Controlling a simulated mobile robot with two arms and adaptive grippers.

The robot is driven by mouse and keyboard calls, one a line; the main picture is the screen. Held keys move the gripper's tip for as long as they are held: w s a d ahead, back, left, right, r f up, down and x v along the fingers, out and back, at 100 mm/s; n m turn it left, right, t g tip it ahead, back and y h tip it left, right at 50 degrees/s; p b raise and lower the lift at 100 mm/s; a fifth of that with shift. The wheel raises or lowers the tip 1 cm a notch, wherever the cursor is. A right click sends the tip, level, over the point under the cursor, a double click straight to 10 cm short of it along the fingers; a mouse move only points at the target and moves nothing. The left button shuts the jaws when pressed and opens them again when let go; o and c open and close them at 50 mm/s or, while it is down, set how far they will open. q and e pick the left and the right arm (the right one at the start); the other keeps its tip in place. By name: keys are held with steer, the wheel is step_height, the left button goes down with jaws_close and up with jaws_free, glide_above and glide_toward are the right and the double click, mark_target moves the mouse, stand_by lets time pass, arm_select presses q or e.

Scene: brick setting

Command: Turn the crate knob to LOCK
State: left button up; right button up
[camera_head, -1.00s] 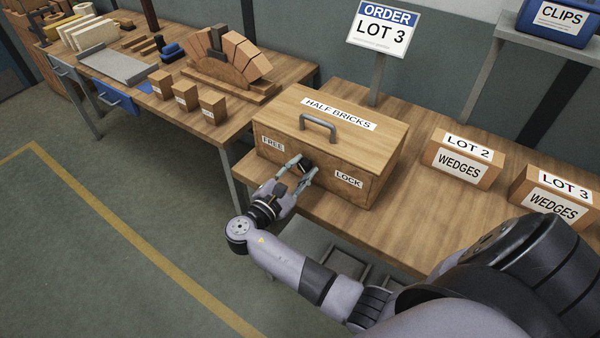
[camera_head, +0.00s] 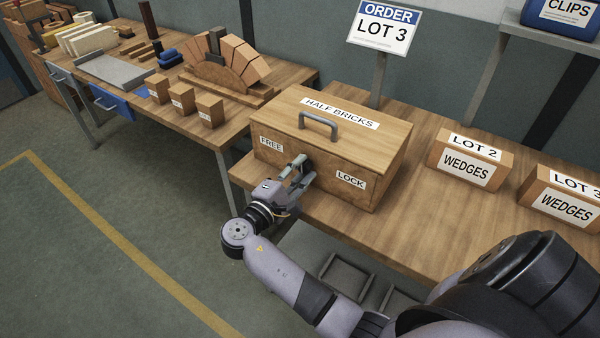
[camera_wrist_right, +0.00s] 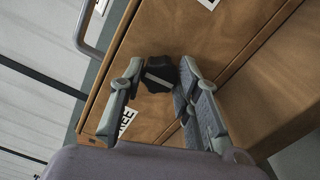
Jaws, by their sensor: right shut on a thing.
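The wooden crate (camera_head: 295,126) stands on the right bench, with a FREE label (camera_head: 271,145) left and a LOCK label (camera_head: 350,180) right on its front. The dark knob (camera_wrist_right: 160,78) sits between these labels and bears a white line. In the right wrist view the line slants from upper left to lower right; I cannot tell which label it marks. My right gripper (camera_head: 303,170) is shut on the knob, one finger on each side in the right wrist view. In the head view the fingers partly hide the knob. My left gripper is not in view.
The crate lid has a grey handle (camera_head: 318,122). The LOT 2 wedges box (camera_head: 497,158) and LOT 3 wedges box (camera_head: 525,191) stand to the right. An order sign (camera_head: 383,29) stands behind. A brick arch (camera_head: 225,62) is on the left bench.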

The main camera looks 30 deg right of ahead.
stand_by(0.4)
steer(key=o, duration=1.1)
steer(key=shift+o, duration=0.2)
steer(key=shift+s+a, duration=0.1)
steer(key=shift+a, duration=0.05)
steer(key=v, duration=0.7)
steer(key=shift+a, duration=0.1)
